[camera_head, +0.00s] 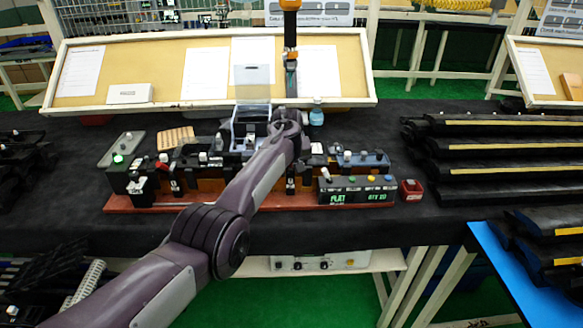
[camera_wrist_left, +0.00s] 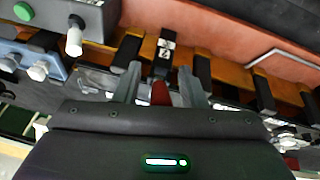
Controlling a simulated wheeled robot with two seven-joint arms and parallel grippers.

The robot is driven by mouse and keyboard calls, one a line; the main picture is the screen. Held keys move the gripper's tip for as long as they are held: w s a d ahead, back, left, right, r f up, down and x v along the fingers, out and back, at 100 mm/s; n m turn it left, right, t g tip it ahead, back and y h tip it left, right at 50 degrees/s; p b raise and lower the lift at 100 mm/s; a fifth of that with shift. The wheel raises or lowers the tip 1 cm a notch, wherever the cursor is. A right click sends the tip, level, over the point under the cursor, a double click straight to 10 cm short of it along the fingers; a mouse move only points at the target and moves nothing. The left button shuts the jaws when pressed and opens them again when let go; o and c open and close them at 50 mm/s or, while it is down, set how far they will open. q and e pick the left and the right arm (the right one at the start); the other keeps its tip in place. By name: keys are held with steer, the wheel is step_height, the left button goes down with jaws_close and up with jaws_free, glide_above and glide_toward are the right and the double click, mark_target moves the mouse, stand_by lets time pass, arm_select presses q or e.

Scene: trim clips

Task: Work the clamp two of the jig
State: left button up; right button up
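The jig sits on a red-brown base plate (camera_head: 150,203) on the black table. My left gripper (camera_head: 291,175) reaches down over the right-middle of the jig, and my arm hides part of the rail. In the left wrist view, its two grey fingers (camera_wrist_left: 160,88) are apart. A red handle tip (camera_wrist_left: 160,94) shows between them, with gaps at both sides. A black clamp with a white-marked label (camera_wrist_left: 165,50) stands just beyond the tips. I cannot tell which clamp number it is. My right gripper is not in view.
A control box with green lettering (camera_head: 357,196) stands at the jig's right front, beside a small red bin (camera_head: 411,190). Stacked black trim parts (camera_head: 500,145) fill the right of the table.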

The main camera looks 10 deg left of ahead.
arm_select(q)
steer(key=shift+s+r, duration=0.2)
steer(key=shift+r, duration=0.25)
steer(key=shift+b+v, duration=0.45)
steer(key=shift+v, duration=2.95)
steer(key=shift+s+f, duration=0.1)
